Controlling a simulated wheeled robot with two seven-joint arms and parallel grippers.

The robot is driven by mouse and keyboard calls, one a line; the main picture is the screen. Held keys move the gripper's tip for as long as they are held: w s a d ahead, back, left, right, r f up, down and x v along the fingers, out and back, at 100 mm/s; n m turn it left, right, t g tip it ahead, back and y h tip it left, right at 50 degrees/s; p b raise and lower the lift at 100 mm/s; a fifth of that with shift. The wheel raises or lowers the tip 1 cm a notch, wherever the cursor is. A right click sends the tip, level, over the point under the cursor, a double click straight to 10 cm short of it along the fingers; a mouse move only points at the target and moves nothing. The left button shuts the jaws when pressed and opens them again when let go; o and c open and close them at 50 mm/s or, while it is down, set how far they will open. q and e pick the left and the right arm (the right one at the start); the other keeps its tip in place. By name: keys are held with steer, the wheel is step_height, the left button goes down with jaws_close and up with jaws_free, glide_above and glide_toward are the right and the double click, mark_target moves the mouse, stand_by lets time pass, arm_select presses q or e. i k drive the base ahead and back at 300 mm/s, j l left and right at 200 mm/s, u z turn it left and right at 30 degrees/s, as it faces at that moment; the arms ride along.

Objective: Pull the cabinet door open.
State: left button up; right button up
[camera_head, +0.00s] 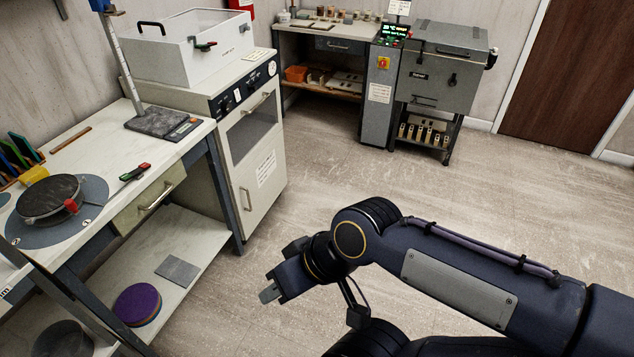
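The white cabinet (222,148) stands at the left-centre, beside the workbench. Its front has a dark window (251,128) with a slanted bar handle (258,103) above it. Lower on the front are a paper label (265,168) and an upright bar handle (246,199) near the left edge. The front looks flush and closed. My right gripper (270,291) is over the floor, lower and nearer than the cabinet, apart from both handles. A grey fingertip shows, but the gap between the fingers is hidden. My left gripper is not in view.
The workbench (98,143) with a drawer and lower shelf runs along the left. A white box (190,48) sits on the cabinet. A grey furnace unit (440,70) and a brown door (568,70) stand at the back. The floor (400,190) before the cabinet is clear.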

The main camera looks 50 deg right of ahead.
mark_target(255, 192)
steer(key=z, duration=1.2)
steer(key=u, duration=0.5)
steer(key=i+l+u, duration=0.3)
steer(key=u, duration=0.2)
steer(key=i+l+u, duration=0.25)
steer(key=l+u, duration=0.25)
steer(key=i+l, duration=0.15)
steer(key=l, duration=0.2)
steer(key=i+l+u, duration=0.1)
steer(key=l, duration=0.25)
steer(key=i+l, duration=0.2)
steer(key=l, duration=0.2)
steer(key=i+l+u, duration=0.1)
steer(key=l, duration=0.25)
steer(key=i, duration=0.05)
